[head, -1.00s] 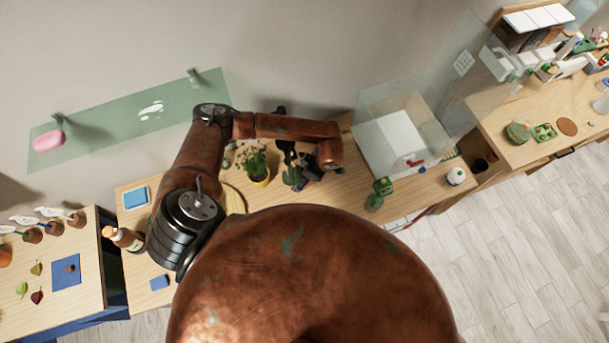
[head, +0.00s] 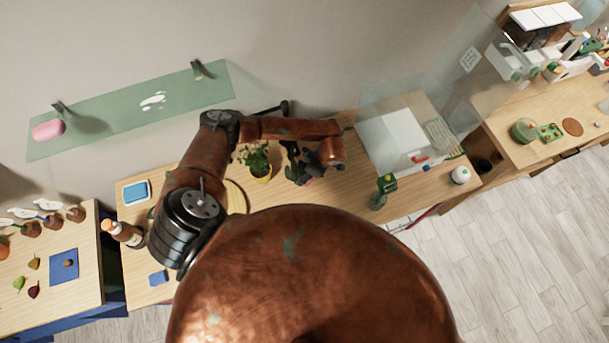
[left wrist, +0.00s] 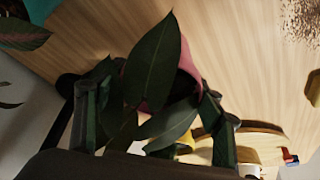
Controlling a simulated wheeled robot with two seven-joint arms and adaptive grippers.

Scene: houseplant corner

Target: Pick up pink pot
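The pink pot (left wrist: 190,62) shows in the left wrist view, partly hidden behind the large dark green leaves (left wrist: 155,65) of its plant. In the head view only a small pink patch of the pot (head: 308,182) shows beside the gripper, and its dark leaves (head: 294,165) are left of it. My left gripper (left wrist: 158,118) is open, with one finger on each side of the leaves and the pot beyond them. In the head view my left gripper (head: 313,165) is low over the table. Contact with the pot cannot be made out. My right gripper is not in view.
A yellow-potted plant (head: 258,172) stands just left of the pink pot. A clear-walled box (head: 395,135) and a green bottle (head: 378,197) stand to the right. A brown bottle (head: 122,234) and blue tray (head: 136,193) are at the left. The table between pot and box is clear.

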